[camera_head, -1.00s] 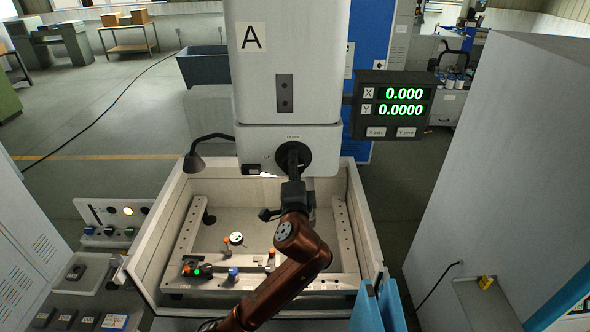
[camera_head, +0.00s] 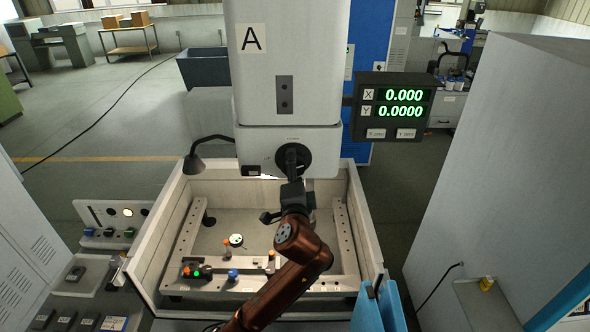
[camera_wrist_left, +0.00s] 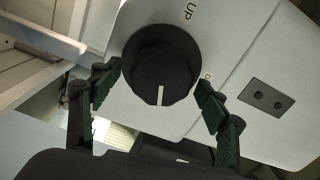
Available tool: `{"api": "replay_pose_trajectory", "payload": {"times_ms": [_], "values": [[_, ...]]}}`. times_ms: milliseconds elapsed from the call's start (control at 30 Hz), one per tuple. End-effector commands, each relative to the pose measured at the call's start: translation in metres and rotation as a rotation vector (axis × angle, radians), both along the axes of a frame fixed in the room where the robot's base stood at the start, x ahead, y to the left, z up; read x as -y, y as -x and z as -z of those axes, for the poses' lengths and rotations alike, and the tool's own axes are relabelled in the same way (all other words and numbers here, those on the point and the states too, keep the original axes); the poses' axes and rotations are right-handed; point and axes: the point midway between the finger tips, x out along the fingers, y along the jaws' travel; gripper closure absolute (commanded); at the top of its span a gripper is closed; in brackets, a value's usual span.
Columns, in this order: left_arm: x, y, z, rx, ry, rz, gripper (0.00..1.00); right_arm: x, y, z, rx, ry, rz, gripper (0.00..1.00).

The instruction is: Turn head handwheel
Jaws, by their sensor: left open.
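The head handwheel is a round black knob (camera_head: 304,160) on the front of the white machine head (camera_head: 255,150). In the left wrist view the knob (camera_wrist_left: 160,62) carries a white index line pointing down in the picture, with "UP" lettered above it. My left gripper (camera_head: 292,170) is in front of the knob and covers part of it in the head view. In the left wrist view its green-padded fingers (camera_wrist_left: 158,80) are open, one on each side of the knob's lower part. I cannot tell whether the pads touch it. My right gripper is not in view.
A readout (camera_head: 395,105) showing X 0.000 and Y 0.0000 stands right of the head. A lamp (camera_head: 195,163) on a bent arm is at the left. Below is the open work tank (camera_head: 160,240) with clamping rails. A grey cabinet (camera_head: 500,180) fills the right.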

Motion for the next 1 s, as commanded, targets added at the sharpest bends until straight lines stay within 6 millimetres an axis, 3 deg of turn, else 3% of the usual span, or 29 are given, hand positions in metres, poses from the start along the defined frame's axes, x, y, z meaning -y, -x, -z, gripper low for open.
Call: {"api": "replay_pose_trajectory", "payload": {"times_ms": [233, 367, 800, 1000], "values": [[0.0, 0.001, -0.001, 0.001, 0.0, 0.0, 0.31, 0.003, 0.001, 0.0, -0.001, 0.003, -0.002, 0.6], [0.001, 0.011, -0.001, 0.002, 0.002, 0.002, 0.31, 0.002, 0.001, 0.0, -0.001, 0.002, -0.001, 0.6], [0.001, 0.096, 0.0, 0.0, 0.002, 0.002, 0.31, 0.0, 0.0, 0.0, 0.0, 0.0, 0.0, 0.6], [0.001, 0.116, 0.0, 0.0, 0.0, 0.001, 0.31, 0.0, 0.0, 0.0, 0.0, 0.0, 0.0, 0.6]]}}
